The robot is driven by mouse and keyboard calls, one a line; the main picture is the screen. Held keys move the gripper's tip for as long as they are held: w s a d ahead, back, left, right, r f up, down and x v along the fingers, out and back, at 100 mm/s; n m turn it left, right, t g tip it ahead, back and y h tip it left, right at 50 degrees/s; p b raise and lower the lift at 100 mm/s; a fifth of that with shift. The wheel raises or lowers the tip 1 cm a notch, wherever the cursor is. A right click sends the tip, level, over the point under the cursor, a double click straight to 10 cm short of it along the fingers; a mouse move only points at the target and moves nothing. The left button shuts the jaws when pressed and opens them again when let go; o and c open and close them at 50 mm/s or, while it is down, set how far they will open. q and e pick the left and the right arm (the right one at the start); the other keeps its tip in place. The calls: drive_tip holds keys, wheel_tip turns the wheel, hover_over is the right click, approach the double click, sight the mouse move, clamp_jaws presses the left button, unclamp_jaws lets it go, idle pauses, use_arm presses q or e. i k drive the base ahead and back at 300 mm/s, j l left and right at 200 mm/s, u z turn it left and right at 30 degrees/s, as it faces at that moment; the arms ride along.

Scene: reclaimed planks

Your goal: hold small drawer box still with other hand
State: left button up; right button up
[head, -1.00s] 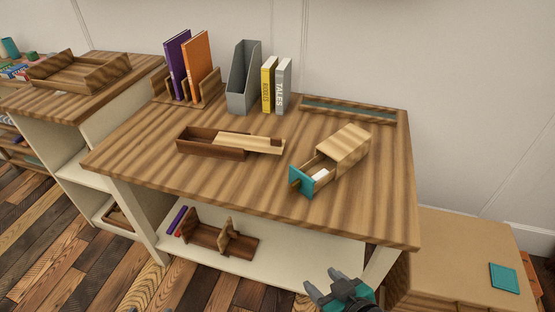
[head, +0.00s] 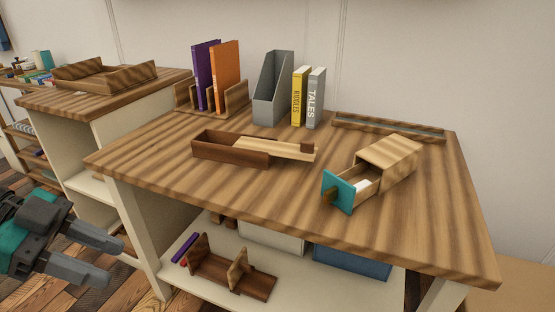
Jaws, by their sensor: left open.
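The small drawer box (head: 391,157) is striped wood and sits on the right part of the table top. Something white lies inside the drawer. My left gripper (head: 115,262) is at the lower left, in front of the table and well away from the box. It is open and its fingers point right, with nothing between them. My right gripper is out of view.
A long wooden box with a sliding lid (head: 230,148) lies left of the drawer box. A bookstand with books (head: 211,98), a grey file holder (head: 273,88) and two upright books stand behind. A low tray (head: 388,128) lies at the back right. The table's front right is clear.

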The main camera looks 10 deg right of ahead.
sight(339, 190)
drive_tip(key=i+j+z, duration=0.15)
drive_tip(key=i+z, duration=0.25)
drive_tip(key=i+j+z, duration=0.25)
drive_tip(key=z, duration=0.15)
drive_tip(key=l+z, duration=0.35)
drive_tip(key=l+u, duration=0.1)
drive_tip(key=l, duration=0.3)
drive_tip(key=i+j+u, duration=0.1)
